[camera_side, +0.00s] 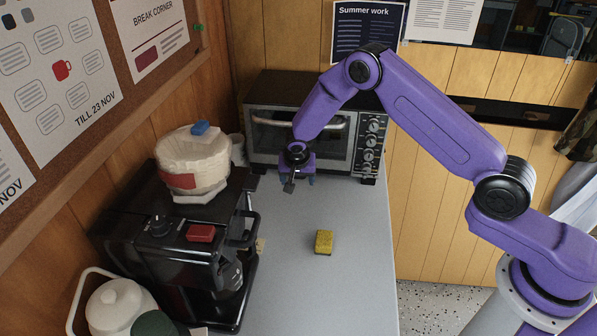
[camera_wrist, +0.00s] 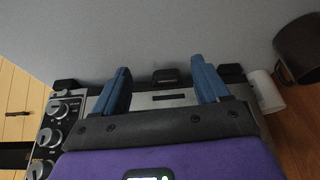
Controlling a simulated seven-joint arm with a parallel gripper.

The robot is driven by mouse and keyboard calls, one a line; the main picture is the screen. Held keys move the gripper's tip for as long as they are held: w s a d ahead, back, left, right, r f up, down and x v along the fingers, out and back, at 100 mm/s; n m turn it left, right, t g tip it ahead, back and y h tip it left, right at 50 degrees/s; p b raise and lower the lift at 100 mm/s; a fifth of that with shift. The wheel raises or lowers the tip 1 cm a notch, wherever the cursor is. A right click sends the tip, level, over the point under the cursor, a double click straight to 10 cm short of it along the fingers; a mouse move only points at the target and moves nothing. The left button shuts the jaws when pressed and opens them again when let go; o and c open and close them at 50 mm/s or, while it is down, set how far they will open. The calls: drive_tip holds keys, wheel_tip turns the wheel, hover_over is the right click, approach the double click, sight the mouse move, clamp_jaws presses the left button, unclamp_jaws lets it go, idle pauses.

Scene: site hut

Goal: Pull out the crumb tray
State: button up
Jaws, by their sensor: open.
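The toaster oven (camera_side: 262,143) stands at the back of the counter, its glass door shut and its knobs on the right. In the wrist view its front edge (camera_wrist: 185,98) runs across the picture, with the knobs at left. A small dark tab (camera_wrist: 165,77), apparently the crumb tray's handle, sticks out at the oven's lower edge. My gripper (camera_side: 298,180) is low in front of the oven. In the wrist view my gripper (camera_wrist: 161,66) is open, one blue finger on each side of the tab, apart from it. The tray itself is hidden.
A black coffee machine (camera_side: 150,240) with a filter stack on top stands at left. A yellow sponge (camera_side: 324,242) lies on the grey counter (camera_side: 350,290). A white cup (camera_wrist: 266,92) and a dark pot (camera_wrist: 300,48) show at right in the wrist view.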

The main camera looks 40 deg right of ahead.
drive_tip(key=w+d+f, duration=0.1)
drive_tip(key=w, duration=0.1)
drive_tip(key=w+d+f, duration=0.1)
drive_tip(key=w+d, duration=0.1)
drive_tip(key=w+d+f, duration=0.1)
drive_tip(key=w+d, duration=0.1)
drive_tip(key=shift+w, duration=0.1)
drive_tip(key=shift+x, duration=0.9)
drive_tip(key=shift+r, duration=0.1)
drive_tip(key=shift+c, duration=0.3)
drive_tip(key=c, duration=1.2)
drive_tip(key=s+a, duration=1.1)
drive_tip(key=shift+s+a, duration=0.25)
drive_tip(key=o, duration=1.3)
drive_tip(key=shift+c, duration=0.2)
